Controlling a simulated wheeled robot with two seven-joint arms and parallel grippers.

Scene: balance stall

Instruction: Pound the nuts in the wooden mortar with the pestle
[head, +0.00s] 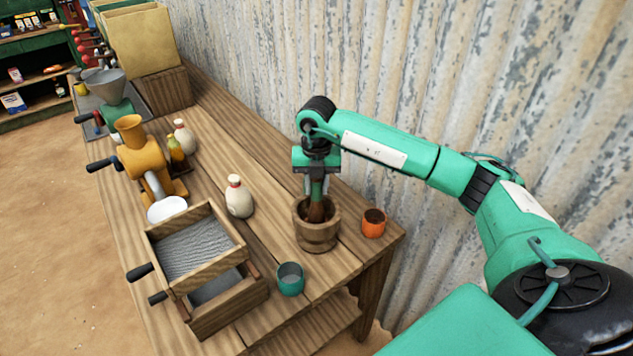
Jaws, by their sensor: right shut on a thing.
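The wooden mortar (317,236) stands upright on the wooden table near its right end. My right gripper (317,188) points down right above it and is shut on the pestle (316,210). The pestle is dark brown wood, roughly upright, with its lower end inside the mortar's mouth. The gripper hides the upper part of the pestle. The nuts cannot be made out; the mortar's inside is dark and partly covered by the pestle. My left gripper is not in the view.
An orange cup (373,224) with dark contents stands close right of the mortar, and a teal cup (290,280) in front. A corrugated wall (420,80) rises behind the table.

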